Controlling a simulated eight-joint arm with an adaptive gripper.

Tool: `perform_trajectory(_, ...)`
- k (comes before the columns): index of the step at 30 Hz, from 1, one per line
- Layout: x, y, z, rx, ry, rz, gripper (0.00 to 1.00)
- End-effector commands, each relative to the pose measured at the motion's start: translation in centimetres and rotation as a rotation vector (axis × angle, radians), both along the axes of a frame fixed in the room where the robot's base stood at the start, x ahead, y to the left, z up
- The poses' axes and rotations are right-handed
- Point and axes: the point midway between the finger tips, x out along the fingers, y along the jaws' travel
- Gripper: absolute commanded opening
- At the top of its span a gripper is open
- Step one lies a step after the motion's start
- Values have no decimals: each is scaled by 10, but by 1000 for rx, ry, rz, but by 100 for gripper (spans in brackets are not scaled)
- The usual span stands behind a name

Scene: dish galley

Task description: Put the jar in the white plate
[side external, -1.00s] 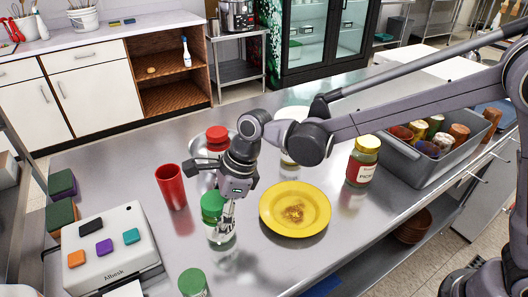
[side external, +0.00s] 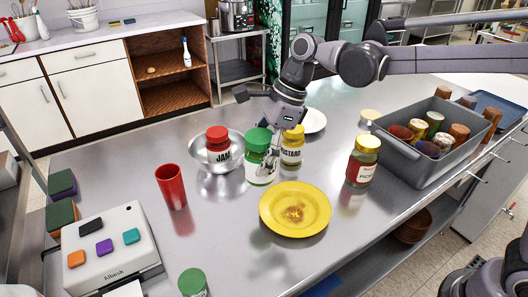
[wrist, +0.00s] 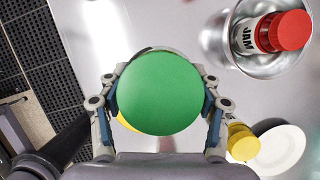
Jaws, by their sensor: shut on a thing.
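My gripper (side external: 272,160) is shut on a clear jar with a green lid (side external: 258,140). The jar is upright and appears to be held above the counter, behind the yellow plate. In the wrist view its green lid (wrist: 160,92) fills the space between my fingers (wrist: 160,105) and hides most of what is below. The white plate (side external: 316,121) lies farther back, partly hidden behind the mustard jar and my gripper. It also shows at the lower right of the wrist view (wrist: 282,150), with nothing seen on it.
A yellow-lidded mustard jar (side external: 292,147) stands between the held jar and the white plate. A metal bowl (side external: 205,180) holds a red-lidded jam jar (side external: 218,148). The yellow plate (side external: 295,228), red cup (side external: 171,187), pickle jar (side external: 362,162) and grey bin (side external: 408,163) stand around.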

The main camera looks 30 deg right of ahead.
Motion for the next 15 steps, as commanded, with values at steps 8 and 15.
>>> perform_trajectory(8, 0, -2, 41, 1, 0, 0, 14)
perform_trajectory(15, 8, -9, 68, 0, 0, -13, 14)
